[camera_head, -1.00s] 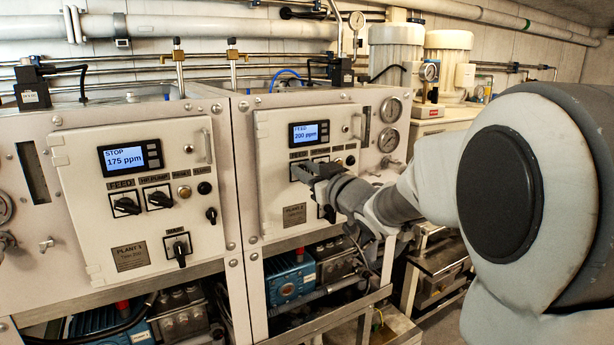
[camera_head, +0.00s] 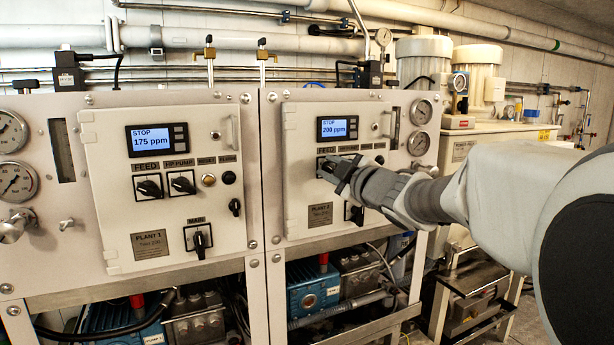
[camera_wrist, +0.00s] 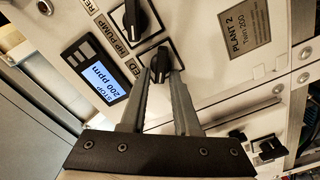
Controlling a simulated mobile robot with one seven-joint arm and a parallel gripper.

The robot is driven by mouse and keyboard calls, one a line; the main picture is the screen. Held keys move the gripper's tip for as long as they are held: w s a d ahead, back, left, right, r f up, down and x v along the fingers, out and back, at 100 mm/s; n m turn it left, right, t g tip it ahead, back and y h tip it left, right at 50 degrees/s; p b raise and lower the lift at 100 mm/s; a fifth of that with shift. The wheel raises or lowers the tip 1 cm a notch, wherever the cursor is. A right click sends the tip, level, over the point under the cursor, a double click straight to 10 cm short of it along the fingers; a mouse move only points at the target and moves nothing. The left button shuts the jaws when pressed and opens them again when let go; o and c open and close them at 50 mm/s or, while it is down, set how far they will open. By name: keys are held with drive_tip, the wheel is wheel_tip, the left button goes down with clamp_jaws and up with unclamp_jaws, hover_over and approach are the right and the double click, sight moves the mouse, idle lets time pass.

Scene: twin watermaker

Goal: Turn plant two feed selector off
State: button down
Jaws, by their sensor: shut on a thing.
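The plant two feed selector (camera_wrist: 159,60) is a black rotary knob beside the FEED label in the wrist view. My gripper (camera_wrist: 160,77) is shut on this knob, with one finger on each side. In the head view my gripper (camera_head: 330,170) is at the FEED position of the plant two panel (camera_head: 300,215) and hides most of the knob. The plant two display (camera_head: 338,128) reads STOP, 200 ppm. It also shows in the wrist view (camera_wrist: 96,75).
The HP pump knob (camera_wrist: 134,20) is close beside the feed selector. The plant one panel (camera_head: 105,225), with its own feed knob (camera_head: 149,187) and display (camera_head: 157,139) reading STOP, 175 ppm, is to the left. Gauges (camera_head: 420,112) are at the right.

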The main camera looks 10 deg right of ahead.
drive_tip(key=shift+n, duration=0.6)
drive_tip(key=c, duration=0.9)
unclamp_jaws()
drive_tip(key=p+v, duration=0.1)
drive_tip(key=v, duration=1.6)
drive_tip(key=shift+s+p, duration=0.15)
drive_tip(key=shift+p, duration=0.25)
